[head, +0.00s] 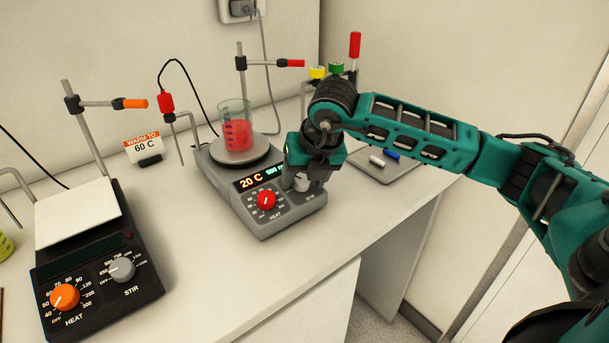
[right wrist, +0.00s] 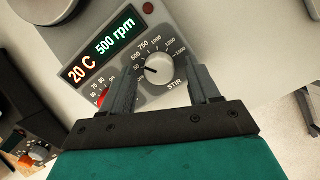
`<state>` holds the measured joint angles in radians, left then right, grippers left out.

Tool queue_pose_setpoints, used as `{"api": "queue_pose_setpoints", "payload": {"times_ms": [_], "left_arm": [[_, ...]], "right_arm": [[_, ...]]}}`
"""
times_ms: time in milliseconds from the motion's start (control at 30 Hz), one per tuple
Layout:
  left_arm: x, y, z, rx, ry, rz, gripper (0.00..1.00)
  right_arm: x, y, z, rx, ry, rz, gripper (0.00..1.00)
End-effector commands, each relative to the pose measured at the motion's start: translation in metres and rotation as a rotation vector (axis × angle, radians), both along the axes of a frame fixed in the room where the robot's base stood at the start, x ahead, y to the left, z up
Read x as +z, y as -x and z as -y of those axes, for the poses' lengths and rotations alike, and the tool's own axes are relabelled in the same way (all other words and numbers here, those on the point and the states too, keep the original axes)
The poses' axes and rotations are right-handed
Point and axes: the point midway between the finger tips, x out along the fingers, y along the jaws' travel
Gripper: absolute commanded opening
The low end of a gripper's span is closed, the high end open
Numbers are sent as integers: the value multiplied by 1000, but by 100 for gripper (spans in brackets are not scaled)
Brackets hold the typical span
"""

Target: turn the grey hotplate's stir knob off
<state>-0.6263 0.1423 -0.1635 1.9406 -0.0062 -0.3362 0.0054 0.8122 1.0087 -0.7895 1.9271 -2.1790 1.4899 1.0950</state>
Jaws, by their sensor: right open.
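The grey hotplate (head: 277,221) stands in the middle of the bench with a beaker of red liquid (head: 238,128) on its round plate. Its lit display (right wrist: 103,50) reads 20 C and 500 rpm. In the head view the knob (head: 302,183) is partly hidden by the gripper. My right gripper (right wrist: 165,82) is open, its fingers either side of the knob; contact cannot be told. My left gripper is out of view.
The red heat knob (head: 266,200) sits close left of the stir knob. A black hotplate (head: 97,246) with orange and grey knobs stands at left. A "warm to 60 C" sign (head: 143,147) stands behind. A grey tray (head: 386,170) with markers lies to the right.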

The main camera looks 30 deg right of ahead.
Motion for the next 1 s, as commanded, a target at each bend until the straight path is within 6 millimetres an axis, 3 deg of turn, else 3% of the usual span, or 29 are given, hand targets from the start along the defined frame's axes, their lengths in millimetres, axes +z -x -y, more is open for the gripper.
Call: {"api": "queue_pose_setpoints", "payload": {"times_ms": [67,600,1000], "left_arm": [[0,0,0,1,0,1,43],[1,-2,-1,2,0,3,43],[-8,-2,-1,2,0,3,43]], "right_arm": [[0,0,0,0,0,0,58],[1,0,0,0,-1,0,6],[-1,0,0,69,22,4,5]]}}
